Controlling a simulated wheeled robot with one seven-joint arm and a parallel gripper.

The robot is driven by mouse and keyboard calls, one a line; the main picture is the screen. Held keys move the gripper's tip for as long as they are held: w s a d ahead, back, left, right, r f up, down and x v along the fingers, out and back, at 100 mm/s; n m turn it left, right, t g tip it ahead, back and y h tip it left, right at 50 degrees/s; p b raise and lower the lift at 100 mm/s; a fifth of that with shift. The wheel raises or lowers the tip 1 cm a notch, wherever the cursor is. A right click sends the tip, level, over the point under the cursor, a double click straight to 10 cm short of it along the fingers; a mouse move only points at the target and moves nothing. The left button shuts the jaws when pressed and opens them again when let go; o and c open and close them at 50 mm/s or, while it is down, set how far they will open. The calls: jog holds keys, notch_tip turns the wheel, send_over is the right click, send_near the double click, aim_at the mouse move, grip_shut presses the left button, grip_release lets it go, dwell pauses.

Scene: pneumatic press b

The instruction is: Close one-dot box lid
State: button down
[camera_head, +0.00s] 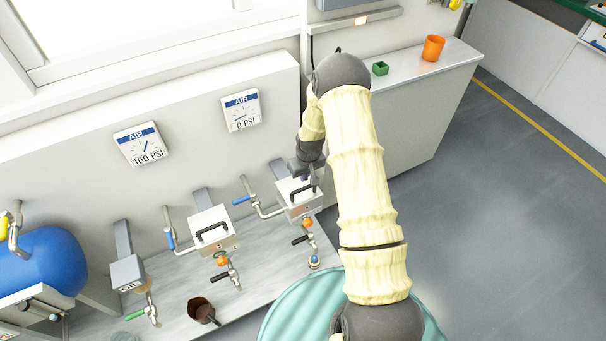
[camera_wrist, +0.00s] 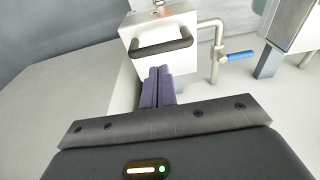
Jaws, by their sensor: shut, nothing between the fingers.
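A white-grey box (camera_head: 298,197) with a black handle stands on the bench just below my gripper. Another such box (camera_head: 212,231) stands to its left. Both lids look down, but I cannot tell whether they are fully shut. The dot marks are too small to read, so I cannot tell which box has one dot. In the wrist view, the nearer box (camera_wrist: 182,60) has its black handle (camera_wrist: 160,47) just beyond my purple fingertips (camera_wrist: 158,70). My gripper (camera_head: 302,177) is shut and empty, close to the right box; contact is not clear.
Blue-handled valve pipes (camera_head: 255,205) stand between the boxes. Air gauges (camera_head: 140,144) hang on the panel behind. A brown cup (camera_head: 203,311) and an oil unit (camera_head: 127,272) are at left. An orange cup (camera_head: 433,48) and green box (camera_head: 380,68) sit on the right counter.

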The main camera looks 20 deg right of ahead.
jog(key=s+d+r, duration=0.1)
jog(key=s+r, duration=0.1)
jog(key=s, duration=0.5)
jog(key=shift+s+d, duration=0.3)
jog(key=s+a+r+m+p, duration=0.1)
jog(key=s+r+p, duration=0.2)
jog(key=r, duration=0.9)
jog(key=s+a+r+p, duration=0.2)
jog(key=s+r+p, duration=0.15)
jog(key=r, duration=0.75)
jog(key=s+a+r+p, duration=0.1)
jog(key=s+r+p, duration=0.1)
jog(key=s+r, duration=0.3)
jog(key=s+a+r+m+p, duration=0.1)
jog(key=s+r+p, duration=0.2)
jog(key=s+r, duration=0.2)
notch_tip(320, 180, up, 4)
jog(key=shift+s+a+f+t, duration=0.15)
jog(key=shift+a+t, duration=0.1)
jog(key=shift+t, duration=0.15)
